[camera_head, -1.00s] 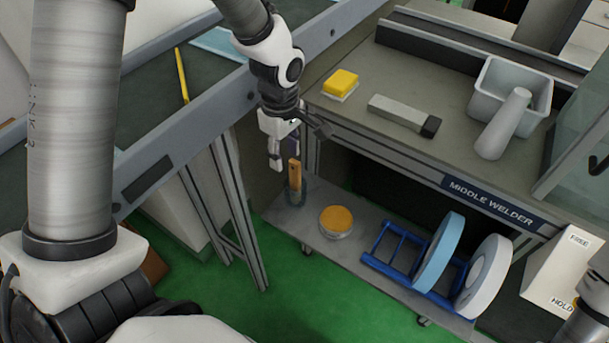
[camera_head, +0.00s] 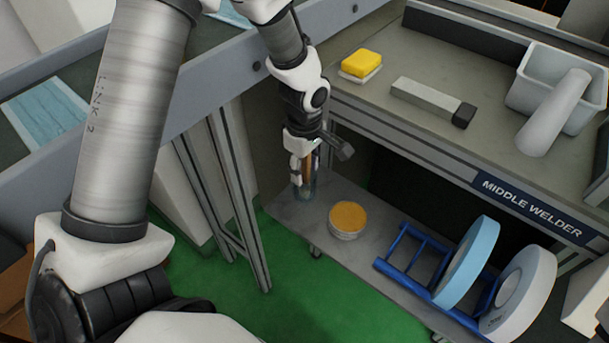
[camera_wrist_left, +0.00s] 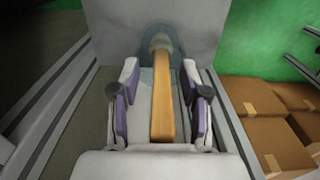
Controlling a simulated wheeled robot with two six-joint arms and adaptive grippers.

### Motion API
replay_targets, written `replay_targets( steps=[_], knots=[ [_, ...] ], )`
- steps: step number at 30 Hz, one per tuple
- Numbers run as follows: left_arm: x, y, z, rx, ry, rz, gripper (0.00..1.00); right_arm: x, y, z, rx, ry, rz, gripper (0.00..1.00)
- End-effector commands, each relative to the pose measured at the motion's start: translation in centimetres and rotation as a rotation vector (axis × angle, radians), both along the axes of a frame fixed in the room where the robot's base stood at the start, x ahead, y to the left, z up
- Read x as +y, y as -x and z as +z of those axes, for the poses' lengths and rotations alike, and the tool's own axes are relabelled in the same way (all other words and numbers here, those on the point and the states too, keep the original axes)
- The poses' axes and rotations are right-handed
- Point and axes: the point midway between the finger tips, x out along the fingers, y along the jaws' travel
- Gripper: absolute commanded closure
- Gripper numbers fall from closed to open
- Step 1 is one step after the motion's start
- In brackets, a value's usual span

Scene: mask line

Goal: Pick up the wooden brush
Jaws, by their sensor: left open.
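The wooden brush (camera_wrist_left: 162,100) stands with its orange-brown handle up in a clear glass (camera_wrist_left: 158,38), seen in the left wrist view. In the head view the brush (camera_head: 307,168) shows as a thin brown strip, partly hidden by my left gripper (camera_head: 304,176). The glass (camera_head: 305,190) stands on the left end of the low grey shelf (camera_head: 340,192). In the left wrist view my left gripper (camera_wrist_left: 160,110) is open, with one finger on each side of the handle and gaps between. My right gripper is not seen.
A round tin with an orange top (camera_head: 347,219) stands right of the glass. A blue rack (camera_head: 415,262) with a blue disc (camera_head: 467,260) and a white disc (camera_head: 518,292) is farther right. The bench (camera_head: 400,130) overhangs the shelf, with a yellow sponge (camera_head: 361,63) on it. A table leg (camera_head: 240,190) stands left.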

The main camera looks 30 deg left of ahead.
Motion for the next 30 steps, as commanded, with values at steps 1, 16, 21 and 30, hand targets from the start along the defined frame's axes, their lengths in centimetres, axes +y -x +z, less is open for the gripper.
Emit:
replay_targets(
  steps=[1,16,21,30],
  knots=[
    [0.0,0.0,0.0,0.001,0.0,0.0,0.55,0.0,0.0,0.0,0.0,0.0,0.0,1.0],
    [0.0,0.1,0.0,0.001,0.0,0.0,1.0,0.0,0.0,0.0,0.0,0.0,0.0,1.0],
    [0.0,0.0,0.8,0.0,0.0,0.0,1.0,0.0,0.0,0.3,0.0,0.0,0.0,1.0],
    [0.0,-0.1,7.7,-0.004,0.0,0.0,1.0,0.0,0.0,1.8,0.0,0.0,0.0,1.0]
  ],
)
